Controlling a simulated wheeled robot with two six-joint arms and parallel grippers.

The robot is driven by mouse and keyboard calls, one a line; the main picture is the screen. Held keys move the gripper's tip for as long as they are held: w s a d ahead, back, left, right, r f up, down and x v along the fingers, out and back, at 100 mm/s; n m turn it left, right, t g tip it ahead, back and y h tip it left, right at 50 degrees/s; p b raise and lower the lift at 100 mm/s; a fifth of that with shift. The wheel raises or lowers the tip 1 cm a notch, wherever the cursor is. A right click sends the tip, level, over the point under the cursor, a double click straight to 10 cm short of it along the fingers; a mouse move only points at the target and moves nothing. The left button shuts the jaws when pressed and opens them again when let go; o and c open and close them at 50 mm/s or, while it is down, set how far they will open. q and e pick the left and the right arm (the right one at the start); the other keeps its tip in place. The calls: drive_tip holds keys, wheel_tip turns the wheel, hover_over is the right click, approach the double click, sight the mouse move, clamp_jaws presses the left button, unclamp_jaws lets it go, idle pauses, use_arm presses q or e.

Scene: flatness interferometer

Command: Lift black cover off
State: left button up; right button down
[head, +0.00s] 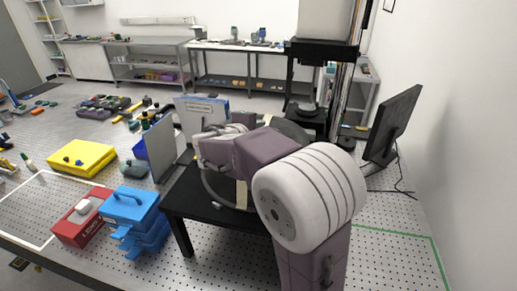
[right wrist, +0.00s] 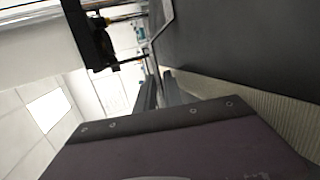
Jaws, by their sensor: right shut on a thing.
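The black cover (head: 291,129) shows in the head view as a dark rounded edge behind my right arm, above the low black table (head: 205,188). Most of it is hidden by the arm. In the right wrist view a broad dark surface, apparently the cover (right wrist: 250,45), fills the upper right close to the camera. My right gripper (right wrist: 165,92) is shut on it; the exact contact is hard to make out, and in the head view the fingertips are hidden. My left gripper is not in view.
A blue box (head: 130,208) and a red box (head: 82,216) stand left of the table. A grey upright panel (head: 160,147) stands behind its left side. A black-topped stand (head: 322,52) rises behind, and a monitor (head: 393,122) is at right. Perforated benchtop is clear at front right.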

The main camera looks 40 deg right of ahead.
wheel_tip(320, 180, up, 10)
drive_tip(key=shift+p, duration=0.3)
idle(0.3)
